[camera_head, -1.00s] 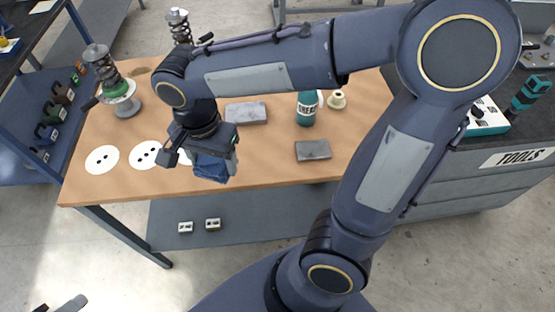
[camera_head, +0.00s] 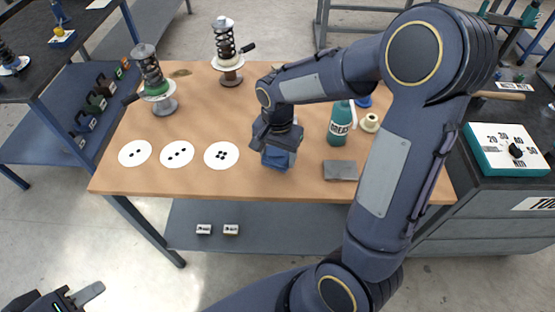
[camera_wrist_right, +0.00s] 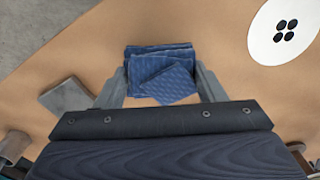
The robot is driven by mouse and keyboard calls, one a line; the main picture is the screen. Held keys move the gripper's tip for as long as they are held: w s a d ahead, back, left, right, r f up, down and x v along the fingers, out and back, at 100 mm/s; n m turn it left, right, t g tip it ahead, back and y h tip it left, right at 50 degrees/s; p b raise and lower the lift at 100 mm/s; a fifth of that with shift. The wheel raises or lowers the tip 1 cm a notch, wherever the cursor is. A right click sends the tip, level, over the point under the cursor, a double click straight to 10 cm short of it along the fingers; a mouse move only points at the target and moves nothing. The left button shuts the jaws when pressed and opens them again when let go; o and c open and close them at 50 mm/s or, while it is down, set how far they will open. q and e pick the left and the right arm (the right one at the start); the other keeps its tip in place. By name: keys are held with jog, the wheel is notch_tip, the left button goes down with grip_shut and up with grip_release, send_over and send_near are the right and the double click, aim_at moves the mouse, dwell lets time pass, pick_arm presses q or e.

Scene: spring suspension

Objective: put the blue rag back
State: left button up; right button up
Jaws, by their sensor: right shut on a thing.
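The blue rag (camera_head: 277,158) is a folded, patterned cloth near the table's front edge, right of the four-dot white disc. My right gripper (camera_head: 274,146) points down and is shut on it. In the right wrist view the rag (camera_wrist_right: 160,72) sits between the two fingers (camera_wrist_right: 162,88), with the tabletop below. I cannot tell whether it touches the table. My left gripper (camera_head: 75,298) is at the bottom left corner, partly cut off, away from the table, and how far it is open is unclear.
The wooden table (camera_head: 200,115) carries white dotted discs (camera_head: 177,154) left of the rag and a grey block (camera_head: 340,170) to its right. A teal bottle (camera_head: 341,124) stands behind the block. Spring units (camera_head: 228,50) stand at the back left. A dark tool bench (camera_head: 490,215) adjoins on the right.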

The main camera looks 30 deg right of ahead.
aim_at(278, 162)
jog(key=shift+f, duration=1.45)
jog(key=shift+f+b, duration=0.2)
jog(key=shift+b, duration=0.1)
jog(key=o, duration=1)
jog(key=shift+c, duration=0.2)
